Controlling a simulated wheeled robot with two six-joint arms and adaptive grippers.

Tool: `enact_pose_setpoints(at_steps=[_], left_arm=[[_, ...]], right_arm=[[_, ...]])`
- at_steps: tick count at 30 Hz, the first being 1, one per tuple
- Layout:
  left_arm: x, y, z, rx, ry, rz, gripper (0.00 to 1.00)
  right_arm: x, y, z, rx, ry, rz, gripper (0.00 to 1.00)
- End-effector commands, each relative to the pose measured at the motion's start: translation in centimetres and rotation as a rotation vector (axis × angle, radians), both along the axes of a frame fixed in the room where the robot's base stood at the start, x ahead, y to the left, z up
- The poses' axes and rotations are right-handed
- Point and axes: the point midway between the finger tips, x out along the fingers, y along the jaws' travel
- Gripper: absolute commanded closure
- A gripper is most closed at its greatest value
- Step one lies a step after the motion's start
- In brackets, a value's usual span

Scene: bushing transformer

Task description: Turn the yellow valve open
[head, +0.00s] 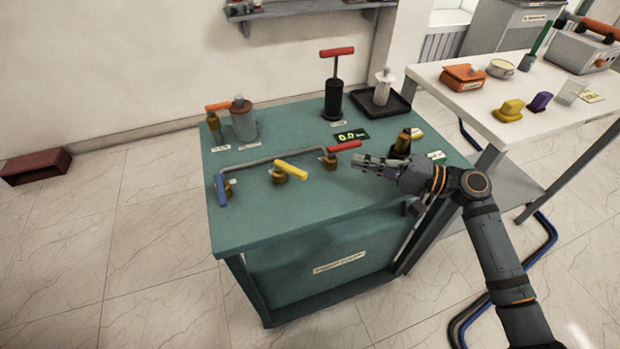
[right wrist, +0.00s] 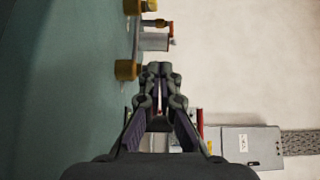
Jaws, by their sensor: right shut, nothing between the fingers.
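The yellow valve handle (head: 291,170) sits on a brass body (head: 279,178) on the green bench top, its lever pointing toward the lower right. My right gripper (head: 361,161) is shut and empty, to the right of the yellow valve and apart from it, near the red-handled valve (head: 343,146). In the right wrist view the shut fingers (right wrist: 160,70) show in the middle, with a brass part (right wrist: 126,69) to their left. The yellow handle cannot be made out there. My left gripper is not in view.
A grey pipe (head: 262,159) runs between the red valve and the blue-handled valve (head: 221,190). A black pump with a red T-handle (head: 333,98) and a black tray (head: 392,105) stand behind. The green bench (head: 320,206) is clear in front of the valves.

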Motion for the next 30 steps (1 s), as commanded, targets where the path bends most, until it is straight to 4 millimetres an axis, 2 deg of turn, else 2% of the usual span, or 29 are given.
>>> enact_pose_setpoints(at_steps=[1,2,11,14,26,30], left_arm=[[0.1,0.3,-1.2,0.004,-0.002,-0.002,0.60],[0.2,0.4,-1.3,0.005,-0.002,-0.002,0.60],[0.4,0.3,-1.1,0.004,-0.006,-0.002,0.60],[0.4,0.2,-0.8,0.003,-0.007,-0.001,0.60],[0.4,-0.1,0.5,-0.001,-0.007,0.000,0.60],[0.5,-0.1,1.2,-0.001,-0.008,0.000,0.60]], right_arm=[[0.0,0.0,-1.2,0.000,0.000,0.000,1.00],[0.0,0.0,-1.3,0.000,0.000,0.000,1.00],[0.2,0.5,-1.2,0.003,-0.001,0.000,1.00],[0.6,1.7,-1.0,0.006,-0.003,0.001,1.00],[3.7,9.7,-0.9,0.006,0.000,0.001,1.00],[1.6,10.8,-1.1,0.002,0.002,0.000,1.00]])
